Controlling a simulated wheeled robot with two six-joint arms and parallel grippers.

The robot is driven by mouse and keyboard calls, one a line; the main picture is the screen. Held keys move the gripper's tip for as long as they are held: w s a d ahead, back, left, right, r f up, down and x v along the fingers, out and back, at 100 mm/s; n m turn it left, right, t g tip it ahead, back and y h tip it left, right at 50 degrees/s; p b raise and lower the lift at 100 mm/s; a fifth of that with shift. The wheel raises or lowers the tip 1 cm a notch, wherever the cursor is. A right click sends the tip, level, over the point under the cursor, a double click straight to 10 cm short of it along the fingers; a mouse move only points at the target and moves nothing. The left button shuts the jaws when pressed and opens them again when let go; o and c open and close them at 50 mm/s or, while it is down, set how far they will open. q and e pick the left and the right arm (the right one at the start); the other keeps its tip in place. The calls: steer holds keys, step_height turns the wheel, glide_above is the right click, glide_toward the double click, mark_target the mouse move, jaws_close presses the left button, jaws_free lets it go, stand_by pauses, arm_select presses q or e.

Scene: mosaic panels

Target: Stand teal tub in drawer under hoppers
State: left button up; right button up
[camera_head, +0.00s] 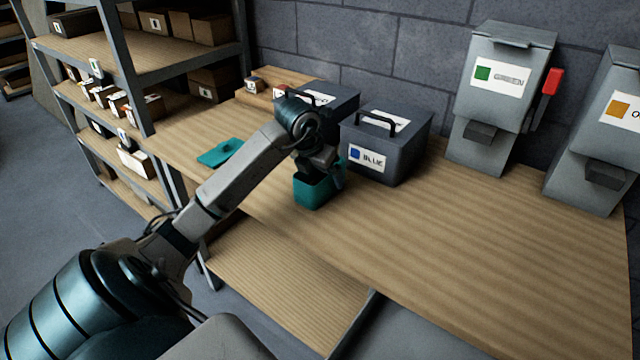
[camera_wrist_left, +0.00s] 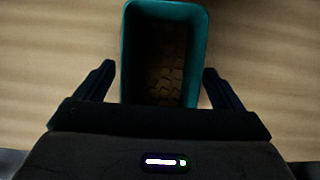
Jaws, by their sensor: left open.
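The teal tub (camera_head: 312,194) stands upright on the wooden bench (camera_head: 440,235), in front of the blue-labelled box. In the left wrist view the tub (camera_wrist_left: 200,45) is open at the top, with brown pieces (camera_wrist_left: 166,75) inside. My left gripper (camera_head: 329,172) is over the tub; in the wrist view its open fingers (camera_wrist_left: 159,70) lie one on each side of it, with gaps showing. The hoppers are a grey green-labelled one (camera_head: 497,100) and an orange-labelled one (camera_head: 608,135) at the right. My right gripper is not in view.
A blue-labelled box (camera_head: 405,155) with a handle stands close behind the tub; another dark box (camera_head: 335,100) is beside it. A teal lid (camera_head: 220,152) lies at left. Shelving (camera_head: 145,75) is further left. Bench top before the hoppers is clear. A lower wooden surface (camera_head: 290,285) shows below.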

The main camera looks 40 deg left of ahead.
arm_select(q)
steer(key=c, duration=1.4)
steer(key=shift+r, duration=0.15)
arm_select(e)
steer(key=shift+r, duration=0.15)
